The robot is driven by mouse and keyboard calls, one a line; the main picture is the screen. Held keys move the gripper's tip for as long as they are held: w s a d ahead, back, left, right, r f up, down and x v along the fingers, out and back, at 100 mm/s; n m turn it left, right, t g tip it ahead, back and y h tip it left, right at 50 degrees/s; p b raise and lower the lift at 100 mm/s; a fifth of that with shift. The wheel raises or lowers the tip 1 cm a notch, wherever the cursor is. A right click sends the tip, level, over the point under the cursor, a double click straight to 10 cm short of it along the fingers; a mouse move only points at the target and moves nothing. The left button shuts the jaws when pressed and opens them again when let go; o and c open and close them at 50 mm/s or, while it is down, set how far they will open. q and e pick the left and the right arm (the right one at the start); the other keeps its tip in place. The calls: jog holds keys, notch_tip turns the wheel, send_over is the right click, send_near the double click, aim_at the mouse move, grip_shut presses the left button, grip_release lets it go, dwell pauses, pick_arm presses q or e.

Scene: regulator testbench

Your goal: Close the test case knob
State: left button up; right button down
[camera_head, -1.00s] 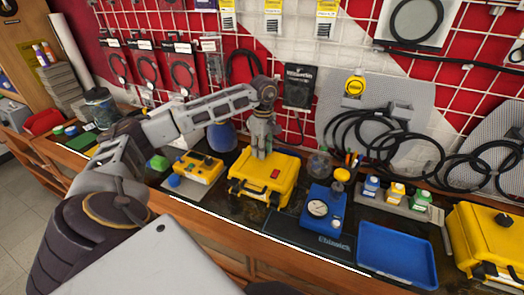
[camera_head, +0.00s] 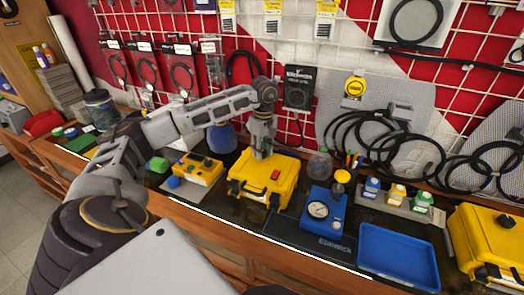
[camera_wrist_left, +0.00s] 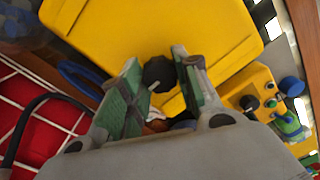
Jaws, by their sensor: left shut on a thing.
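The yellow test case (camera_head: 252,191) stands shut on the bench, with a red switch on its lid. My left gripper (camera_head: 262,152) reaches down onto the back of its top. In the left wrist view, the case (camera_wrist_left: 150,30) fills the upper part. A black knob (camera_wrist_left: 159,73) on it sits between the two green-padded fingers of my left gripper (camera_wrist_left: 156,64), which is shut on it. In the head view the gripper hides this knob. My right gripper is not in view.
A yellow control box (camera_head: 192,170) stands left of the case. A blue gauge unit (camera_head: 320,212) and an empty blue tray (camera_head: 398,256) are to its right. A second yellow case (camera_head: 480,245) with a black knob sits at the far right. A pegboard wall with cables rises behind.

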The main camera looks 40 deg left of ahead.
pick_arm(q)
jog(key=o, duration=0.7)
jog(key=shift+o, duration=1.8)
notch_tip(320, 180, up, 12)
jog(key=shift+w, duration=0.25)
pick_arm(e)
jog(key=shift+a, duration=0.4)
pick_arm(q)
jog(key=shift+r, duration=0.1)
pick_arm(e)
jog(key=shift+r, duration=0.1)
pick_arm(q)
notch_tip(320, 180, up, 10)
jog(key=p, duration=0.9)
jog(key=shift+f+p, duration=0.25)
jog(key=shift+p, duration=0.05)
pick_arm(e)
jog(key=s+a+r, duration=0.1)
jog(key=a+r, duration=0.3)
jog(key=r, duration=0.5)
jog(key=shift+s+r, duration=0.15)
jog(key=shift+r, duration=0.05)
